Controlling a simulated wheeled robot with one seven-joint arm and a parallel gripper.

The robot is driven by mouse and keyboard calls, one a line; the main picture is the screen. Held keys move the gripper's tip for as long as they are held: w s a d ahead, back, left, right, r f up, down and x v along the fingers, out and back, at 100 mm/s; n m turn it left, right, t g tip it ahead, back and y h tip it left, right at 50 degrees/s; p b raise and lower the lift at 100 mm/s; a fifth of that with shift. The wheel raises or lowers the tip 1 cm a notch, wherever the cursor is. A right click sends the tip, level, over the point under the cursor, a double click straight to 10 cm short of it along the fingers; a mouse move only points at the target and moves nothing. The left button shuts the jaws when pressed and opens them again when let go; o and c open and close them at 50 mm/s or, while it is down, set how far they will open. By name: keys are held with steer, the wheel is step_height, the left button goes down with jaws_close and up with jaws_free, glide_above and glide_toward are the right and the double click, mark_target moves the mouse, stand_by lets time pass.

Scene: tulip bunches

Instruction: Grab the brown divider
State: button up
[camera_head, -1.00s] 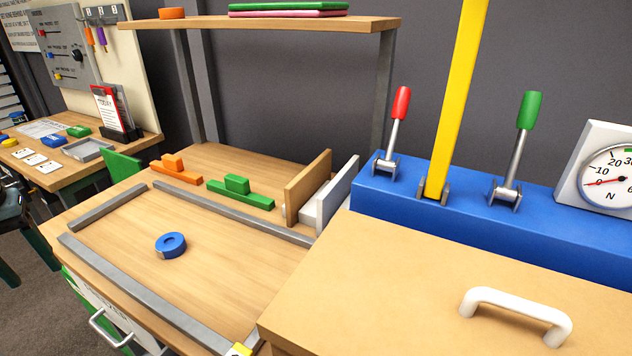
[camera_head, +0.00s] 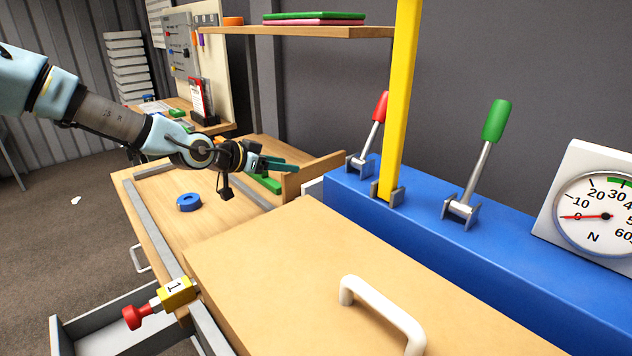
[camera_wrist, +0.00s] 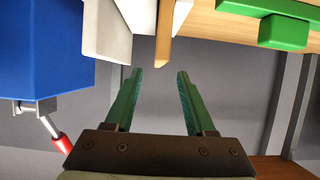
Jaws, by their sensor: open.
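The brown divider (camera_head: 322,171) is a wooden panel standing on edge at the back right of the work table. In the wrist view the brown divider (camera_wrist: 172,22) appears upside down, its near end just beyond and between my two green fingers. My gripper (camera_head: 283,165) reaches in from the left beside the divider, and its fingers partly overlap it in the head view. In the wrist view my gripper (camera_wrist: 155,76) is open with nothing between its fingers. I cannot tell exactly how far the fingers are from the divider.
A white divider (camera_wrist: 138,14) stands close beside the brown one. The blue lever base (camera_head: 440,235) and red-handled lever (camera_head: 379,108) lie to the right. A green block (camera_head: 266,184) is near my gripper, and a wooden shelf (camera_head: 300,32) hangs above. A blue ring (camera_head: 189,202) lies on the table.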

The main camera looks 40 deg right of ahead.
mark_target(314, 162)
steer(key=shift+h, duration=0.3)
steer(key=x, duration=0.2)
steer(key=r+p+x, duration=0.1)
steer(key=x, duration=0.2)
steer(key=shift+s+d, duration=0.1)
steer(key=shift+d, duration=0.35)
steer(key=p+x, duration=0.3)
steer(key=x, duration=0.2)
steer(key=shift+d+p, duration=0.15)
steer(key=shift+p, duration=0.15)
steer(key=shift+d+f, duration=0.2)
steer(key=shift+f, duration=0.1)
steer(key=shift+c, duration=0.2)
jaws_close()
